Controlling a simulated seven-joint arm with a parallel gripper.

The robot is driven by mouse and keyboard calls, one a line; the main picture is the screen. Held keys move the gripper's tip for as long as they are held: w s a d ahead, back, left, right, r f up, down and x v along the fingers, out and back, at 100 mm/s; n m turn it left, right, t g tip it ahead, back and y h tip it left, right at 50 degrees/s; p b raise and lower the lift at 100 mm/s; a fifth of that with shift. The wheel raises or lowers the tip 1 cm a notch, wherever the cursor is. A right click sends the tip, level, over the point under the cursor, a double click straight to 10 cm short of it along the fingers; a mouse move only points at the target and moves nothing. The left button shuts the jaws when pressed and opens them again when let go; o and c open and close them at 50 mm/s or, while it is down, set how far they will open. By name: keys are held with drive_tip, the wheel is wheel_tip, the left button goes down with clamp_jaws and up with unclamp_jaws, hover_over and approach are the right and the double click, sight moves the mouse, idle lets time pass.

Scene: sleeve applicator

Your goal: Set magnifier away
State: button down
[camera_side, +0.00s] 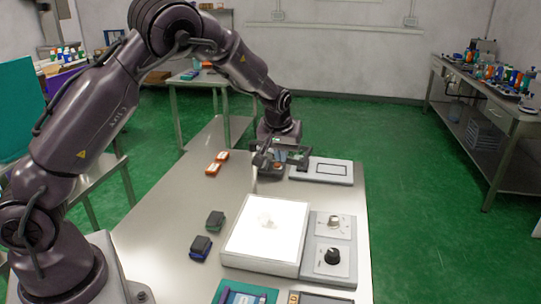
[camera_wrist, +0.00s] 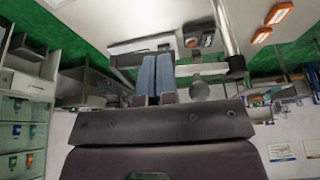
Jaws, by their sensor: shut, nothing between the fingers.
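My gripper (camera_side: 278,160) is over the far end of the steel table, beside the grey pad with a dark rectangular outline (camera_side: 325,170). In the wrist view its two blue-grey fingers (camera_wrist: 156,76) are together, with nothing held between them. A thin upright post (camera_wrist: 222,28) stands beside the fingers, with a dark clamp and a horizontal bar (camera_wrist: 207,68) across it. A small round grey piece (camera_wrist: 200,91) shows just below the bar. These may belong to the magnifier, but I cannot tell. My gripper partly hides this area in the side view.
A bright light box (camera_side: 265,228) and a panel with two knobs (camera_side: 333,245) occupy the table's near right. Two orange-and-white pieces (camera_side: 217,163) lie at the far left. The table's middle left is clear.

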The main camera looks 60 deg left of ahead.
sight(289, 154)
drive_tip(key=w+n, duration=0.1)
drive_tip(key=w+a+n+g, duration=0.1)
drive_tip(key=w+n, duration=0.1)
drive_tip(key=shift+y, duration=0.4)
drive_tip(key=shift+w+a+n+g, duration=0.3)
drive_tip(key=shift+w+a+n, duration=0.15)
drive_tip(key=shift+w+n, duration=0.5)
drive_tip(key=shift+s, duration=0.1)
drive_tip(key=d, duration=0.1)
drive_tip(key=s+d, duration=0.1)
drive_tip(key=s+d+r, duration=0.1)
drive_tip(key=d, duration=0.1)
drive_tip(key=v, duration=0.9)
drive_tip(key=shift+s, duration=0.25)
